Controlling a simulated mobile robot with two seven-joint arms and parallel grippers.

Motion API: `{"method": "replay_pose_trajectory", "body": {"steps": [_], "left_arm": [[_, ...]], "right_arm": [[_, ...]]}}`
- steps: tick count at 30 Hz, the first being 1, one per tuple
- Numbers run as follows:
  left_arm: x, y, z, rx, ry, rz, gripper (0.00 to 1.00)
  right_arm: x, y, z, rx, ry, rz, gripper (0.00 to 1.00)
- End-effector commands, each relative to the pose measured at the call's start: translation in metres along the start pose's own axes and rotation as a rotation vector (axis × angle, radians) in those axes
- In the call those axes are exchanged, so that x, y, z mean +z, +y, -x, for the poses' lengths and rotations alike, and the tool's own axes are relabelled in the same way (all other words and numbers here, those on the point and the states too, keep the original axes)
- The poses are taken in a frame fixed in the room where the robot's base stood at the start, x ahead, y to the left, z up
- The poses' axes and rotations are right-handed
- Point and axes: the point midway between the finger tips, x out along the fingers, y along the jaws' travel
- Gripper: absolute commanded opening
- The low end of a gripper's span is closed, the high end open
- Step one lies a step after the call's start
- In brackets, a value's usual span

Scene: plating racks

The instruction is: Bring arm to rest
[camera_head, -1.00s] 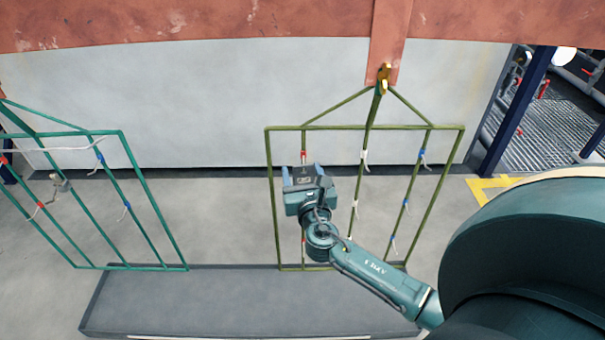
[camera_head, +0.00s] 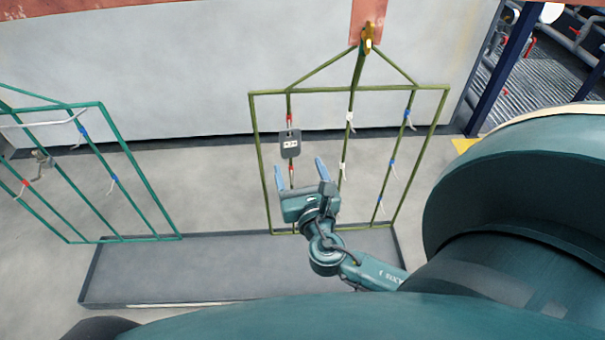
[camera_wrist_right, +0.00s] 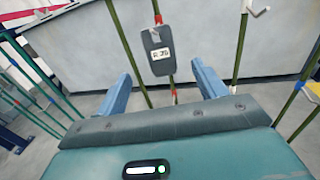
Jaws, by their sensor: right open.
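My right gripper (camera_head: 300,174) is in front of the olive-green rack (camera_head: 350,90), below a dark grey tag (camera_head: 290,144). Its two blue fingers are spread apart with nothing between them. In the right wrist view the tag (camera_wrist_right: 157,50) hangs on a rack bar beyond the open fingers (camera_wrist_right: 160,88), apart from them. The tag has a white label with dark marks and sits between red clips. My left gripper is not in view.
A teal rack (camera_head: 112,140) hangs at the left. A long grey tray (camera_head: 180,290) lies on the floor below both racks. The olive rack hangs from a yellow hook (camera_head: 368,38). Red, white and blue clips sit on the rack bars.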

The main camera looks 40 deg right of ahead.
Motion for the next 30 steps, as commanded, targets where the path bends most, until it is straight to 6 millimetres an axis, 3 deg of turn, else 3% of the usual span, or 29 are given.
{"method": "replay_pose_trajectory", "body": {"steps": [4,13,17,20,24,30], "left_arm": [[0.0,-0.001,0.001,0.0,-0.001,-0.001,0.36],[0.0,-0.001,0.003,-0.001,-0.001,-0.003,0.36],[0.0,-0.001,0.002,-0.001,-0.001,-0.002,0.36],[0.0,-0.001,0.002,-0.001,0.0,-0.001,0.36],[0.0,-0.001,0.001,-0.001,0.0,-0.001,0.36],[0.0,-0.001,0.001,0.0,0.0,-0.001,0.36]], "right_arm": [[0.0,0.0,0.017,-0.001,0.001,0.001,0.7],[-0.001,0.0,0.023,0.001,0.003,-0.009,0.7],[-0.013,0.004,0.033,0.019,0.088,-0.182,0.7],[-0.032,0.013,0.053,0.033,0.242,-0.52,0.7],[-0.046,0.037,0.094,-0.006,0.511,-1.189,0.7],[-0.026,0.066,0.142,-0.174,0.801,-2.08,0.7]]}}
